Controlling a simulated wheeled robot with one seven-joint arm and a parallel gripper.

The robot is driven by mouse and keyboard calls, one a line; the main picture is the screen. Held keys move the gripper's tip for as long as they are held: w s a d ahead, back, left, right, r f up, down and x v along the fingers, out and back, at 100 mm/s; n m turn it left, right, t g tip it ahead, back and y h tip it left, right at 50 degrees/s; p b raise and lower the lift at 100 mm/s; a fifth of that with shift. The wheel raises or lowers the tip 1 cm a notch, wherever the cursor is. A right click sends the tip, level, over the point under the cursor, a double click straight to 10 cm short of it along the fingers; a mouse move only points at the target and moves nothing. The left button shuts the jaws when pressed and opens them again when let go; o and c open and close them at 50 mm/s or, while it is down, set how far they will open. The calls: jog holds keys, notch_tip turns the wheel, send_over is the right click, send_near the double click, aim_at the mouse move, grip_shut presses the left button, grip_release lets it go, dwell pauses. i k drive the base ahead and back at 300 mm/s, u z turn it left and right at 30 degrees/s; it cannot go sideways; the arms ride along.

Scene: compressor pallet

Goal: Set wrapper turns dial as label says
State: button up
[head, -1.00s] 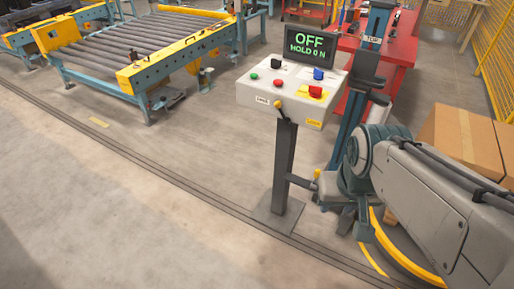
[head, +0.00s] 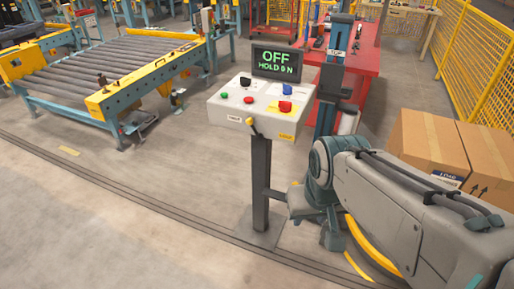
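A pale control box (head: 262,108) stands on a dark post. On its sloped top are a black knob (head: 246,83), a blue knob (head: 287,88), a red knob (head: 285,106) on a yellow plate, a green button (head: 223,94) and a red button (head: 249,99). The dial markings are too small to read. A dark screen (head: 277,63) behind reads "OFF HOLD 0 N". A cardboard box (head: 425,138) at the right bears a label (head: 447,176) that seems to read "LOAD"; its finer print is unreadable. My arm is low at the right; its gripper's fingers cannot be made out.
A roller conveyor (head: 105,73) stands at the left. A red table (head: 365,75) and a teal mast (head: 328,92) stand behind the box. Yellow fencing (head: 480,75) closes the right side. A yellow curved edge (head: 370,245) lies by my arm. The floor in front is clear.

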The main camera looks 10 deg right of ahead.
aim_at(245, 81)
jog(key=u, duration=0.05)
jog(key=i, duration=1.5)
jog(key=z, duration=0.35)
